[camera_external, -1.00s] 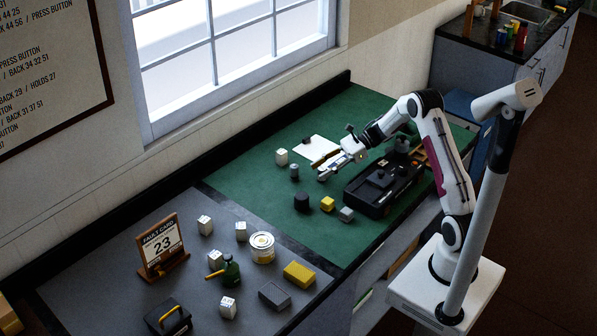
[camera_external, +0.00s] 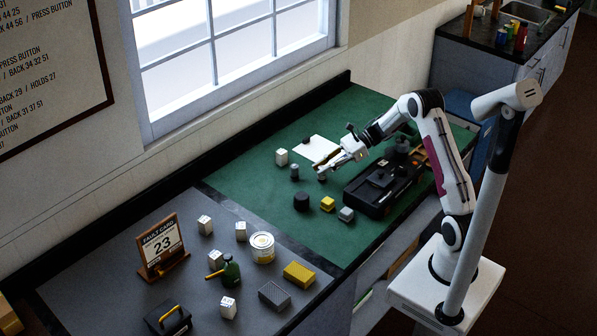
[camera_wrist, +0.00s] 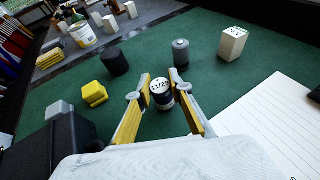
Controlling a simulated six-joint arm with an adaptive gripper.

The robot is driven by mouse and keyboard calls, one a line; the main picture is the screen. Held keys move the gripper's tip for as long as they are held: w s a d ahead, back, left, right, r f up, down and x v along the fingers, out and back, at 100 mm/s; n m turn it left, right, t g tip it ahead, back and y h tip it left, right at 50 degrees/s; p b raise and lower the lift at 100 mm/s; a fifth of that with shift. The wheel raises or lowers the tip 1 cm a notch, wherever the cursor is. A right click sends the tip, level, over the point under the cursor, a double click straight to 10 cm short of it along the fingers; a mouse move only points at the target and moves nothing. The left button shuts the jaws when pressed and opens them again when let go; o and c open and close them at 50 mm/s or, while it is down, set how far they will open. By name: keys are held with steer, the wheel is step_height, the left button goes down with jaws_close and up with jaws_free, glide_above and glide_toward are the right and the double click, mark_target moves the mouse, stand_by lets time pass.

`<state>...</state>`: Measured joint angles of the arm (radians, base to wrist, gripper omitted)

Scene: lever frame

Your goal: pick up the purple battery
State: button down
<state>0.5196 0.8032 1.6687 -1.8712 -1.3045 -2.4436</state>
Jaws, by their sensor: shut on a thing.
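A small upright cylinder (camera_wrist: 161,101), which I take for the battery, stands between the fingertips in the wrist view. Its pale top is marked "11/29" and its side looks dark; I cannot clearly make out purple. My gripper (camera_wrist: 160,88) is shut on it, with one yellow-padded finger on each side. In the external view my gripper (camera_external: 322,173) is low over the green mat (camera_external: 250,190), between a grey cylinder (camera_external: 295,172) and a black device (camera_external: 375,196). The battery is too small there to tell whether it touches the mat.
The grey cylinder (camera_wrist: 180,52) and a white block (camera_wrist: 233,43) stand just beyond the fingers in the wrist view. A black cylinder (camera_wrist: 115,62) and a yellow block (camera_wrist: 95,93) are to the left. White paper (camera_wrist: 262,115) lies to the right.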

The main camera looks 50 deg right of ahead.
mark_target(323, 167)
steer(key=shift+r, duration=4.75)
steer(key=shift+w, duration=0.1)
